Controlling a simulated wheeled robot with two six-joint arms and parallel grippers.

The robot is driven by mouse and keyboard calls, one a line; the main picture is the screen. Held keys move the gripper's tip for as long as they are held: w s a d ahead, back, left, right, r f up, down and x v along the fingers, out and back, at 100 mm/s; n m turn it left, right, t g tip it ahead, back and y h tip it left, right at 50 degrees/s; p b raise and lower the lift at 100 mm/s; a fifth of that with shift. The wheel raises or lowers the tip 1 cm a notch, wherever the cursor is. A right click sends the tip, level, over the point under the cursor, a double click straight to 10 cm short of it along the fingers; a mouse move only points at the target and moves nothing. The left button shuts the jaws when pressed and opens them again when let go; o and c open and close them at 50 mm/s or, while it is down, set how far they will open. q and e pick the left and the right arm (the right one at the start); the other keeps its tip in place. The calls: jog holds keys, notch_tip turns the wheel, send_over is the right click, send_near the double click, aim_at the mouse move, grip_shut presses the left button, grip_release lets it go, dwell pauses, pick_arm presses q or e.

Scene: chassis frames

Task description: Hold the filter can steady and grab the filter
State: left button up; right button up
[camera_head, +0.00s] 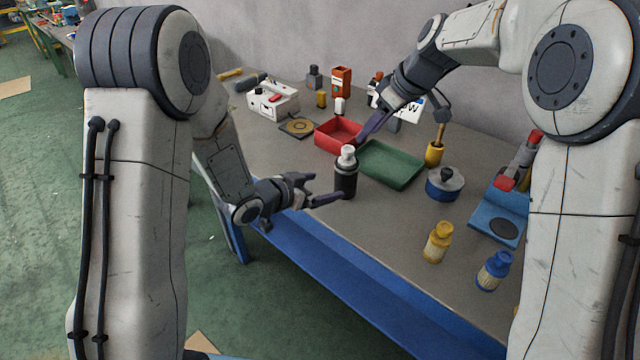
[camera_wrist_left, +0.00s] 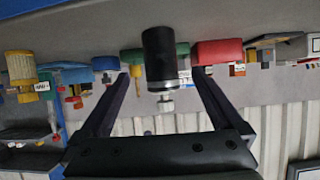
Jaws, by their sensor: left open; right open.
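The filter can (camera_head: 346,180) is a dark upright cylinder near the table's front edge. The pale filter (camera_head: 348,155) sits in its top. In the left wrist view, which is upside down, the black can (camera_wrist_left: 158,50) appears between my fingers with the filter (camera_wrist_left: 165,104) pointing down. My left gripper (camera_head: 325,188) is open at the can's left side, its fingers pointing at it. It also shows in the left wrist view (camera_wrist_left: 160,75); contact with the can cannot be told. My right gripper (camera_head: 372,128) is open above the trays, behind and right of the can, empty.
A red tray (camera_head: 321,142) and a green tray (camera_head: 402,183) stand behind the can. A blue pot (camera_head: 440,190), a yellow bottle (camera_head: 436,246) and a blue bottle (camera_head: 490,273) stand to the right. The tabletop (camera_head: 385,225) right of the can is clear.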

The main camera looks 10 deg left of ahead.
aim_at(339, 180)
pick_arm(q)
jog(key=shift+w+h, duration=0.2)
jog(key=shift+h, duration=0.1)
jog(key=shift+w+d+f, duration=0.15)
jog(key=shift+w, duration=0.1)
jog(key=x, duration=0.9)
jog(key=shift+w+d, duration=0.2)
jog(key=shift+w, duration=0.05)
jog(key=shift+c, duration=0.3)
